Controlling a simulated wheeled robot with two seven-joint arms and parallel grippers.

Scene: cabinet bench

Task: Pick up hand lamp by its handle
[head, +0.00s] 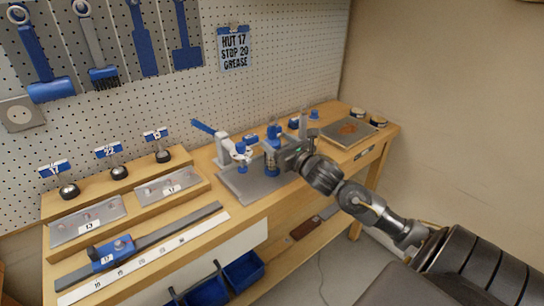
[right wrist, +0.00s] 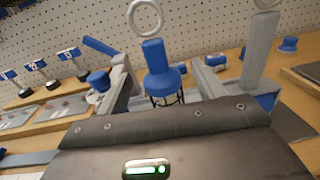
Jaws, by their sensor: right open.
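The hand lamp (head: 273,133) has a blue handle and a dark wire cage below it, and stands upright on the bench. In the right wrist view the lamp (right wrist: 160,62) shows a pale ring on top and its cage partly hidden behind my gripper body. My right gripper (head: 284,158) is open, low beside the lamp's cage at the right in the head view. In the right wrist view, the lamp stands just ahead of the gripper body. I cannot tell whether the fingers touch it. My left gripper is not in view.
A toggle clamp with a blue lever (head: 203,127) on a grey plate (head: 245,186) stands left of the lamp. A grey post (right wrist: 262,55) rises close on the right. Trays, labelled knobs and a blue slider (head: 112,254) occupy the bench's left. A pegboard (head: 285,60) stands behind.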

